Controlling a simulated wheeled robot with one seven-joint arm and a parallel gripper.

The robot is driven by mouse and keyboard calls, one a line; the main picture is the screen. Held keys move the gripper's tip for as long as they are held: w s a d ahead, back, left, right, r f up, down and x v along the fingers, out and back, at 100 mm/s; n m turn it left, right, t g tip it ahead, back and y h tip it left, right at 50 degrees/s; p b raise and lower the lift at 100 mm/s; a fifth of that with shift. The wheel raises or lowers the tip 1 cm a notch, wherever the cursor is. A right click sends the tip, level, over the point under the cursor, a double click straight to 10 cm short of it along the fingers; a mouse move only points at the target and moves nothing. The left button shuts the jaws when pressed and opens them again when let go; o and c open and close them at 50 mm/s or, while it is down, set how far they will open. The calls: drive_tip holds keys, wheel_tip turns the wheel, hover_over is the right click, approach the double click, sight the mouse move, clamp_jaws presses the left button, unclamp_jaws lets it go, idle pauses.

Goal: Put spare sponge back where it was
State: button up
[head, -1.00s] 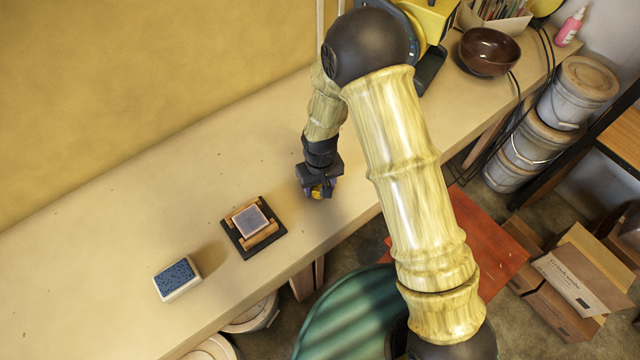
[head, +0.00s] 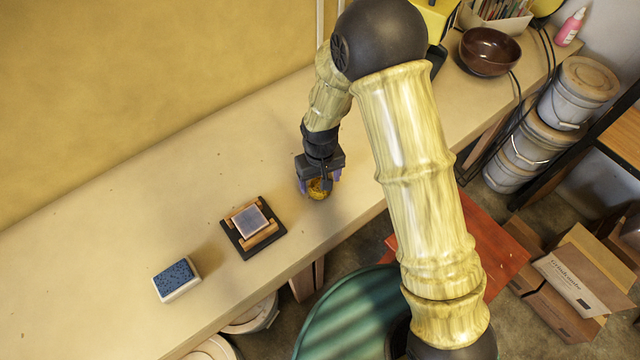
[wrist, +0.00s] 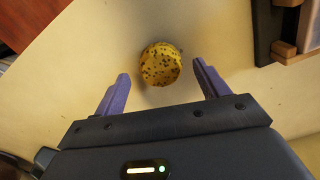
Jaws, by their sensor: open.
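A round yellow sponge with dark specks (wrist: 161,64) rests on the bench in the wrist view. It also shows in the head view (head: 319,189), partly covered by my gripper. My gripper (wrist: 160,84) is open, with one purple finger on each side and the sponge just beyond and between the tips. In the head view my gripper (head: 321,184) is low over the bench at the sponge. The fingers do not appear to touch it. A blue-topped, white-sided sponge block (head: 177,279) lies at the lower left of the bench.
A dark tray with a wooden cradle and grey block (head: 252,226) stands between the blue sponge and my gripper. A brown bowl (head: 489,52) sits at the far end of the bench (head: 120,220). The bench behind the tray is clear.

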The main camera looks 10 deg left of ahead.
wheel_tip(320, 180, up, 9)
drive_tip(key=shift+b, duration=0.35)
drive_tip(key=shift+f, duration=0.1)
idle(0.5)
drive_tip(key=s+d+r+m+t, duration=0.1)
drive_tip(key=s+d+r+m, duration=0.1)
drive_tip(key=d, duration=0.6)
drive_tip(key=s+d+r+m, duration=0.2)
drive_tip(key=d+r, duration=0.1)
drive_tip(key=d, duration=0.6)
drive_tip(key=s+d+r+m+t, duration=0.1)
drive_tip(key=s+d+r+m, duration=0.1)
drive_tip(key=d, duration=0.6)
drive_tip(key=shift+s+d+r+m+t, duration=0.3)
drive_tip(key=shift+s+r+m, duration=0.15)
drive_tip(key=shift+r, duration=0.2)
